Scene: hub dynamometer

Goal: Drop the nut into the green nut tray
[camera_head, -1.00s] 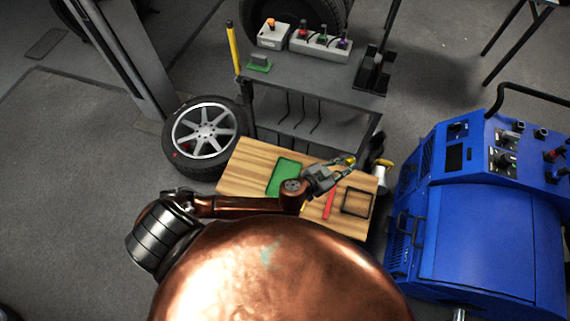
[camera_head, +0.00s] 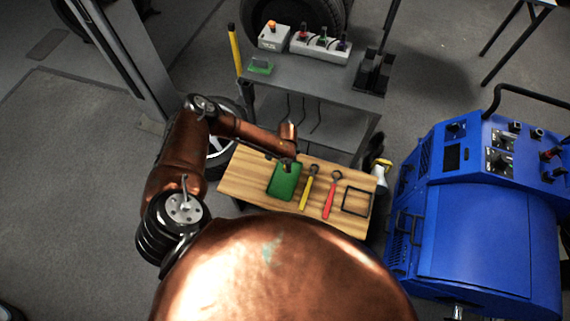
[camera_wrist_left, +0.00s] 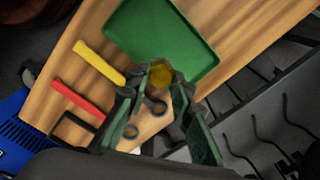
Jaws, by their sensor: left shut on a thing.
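The green nut tray (camera_head: 285,181) lies on the wooden worktop (camera_head: 240,185); it fills the upper middle of the left wrist view (camera_wrist_left: 160,38). My left gripper (camera_head: 289,164) is by the tray's far edge in the head view. In the wrist view its fingers (camera_wrist_left: 160,76) are shut on a brass-coloured nut (camera_wrist_left: 160,78), which shows against the tray's edge. How high it is above the tray I cannot tell. The nut is hidden in the head view. My right gripper is not in view.
A yellow wrench (camera_head: 308,187), a red wrench (camera_head: 331,194) and a black square frame (camera_head: 357,201) lie right of the tray. A grey shelf unit (camera_head: 310,80) with hooks stands behind the worktop. A blue machine (camera_head: 490,230) stands at right.

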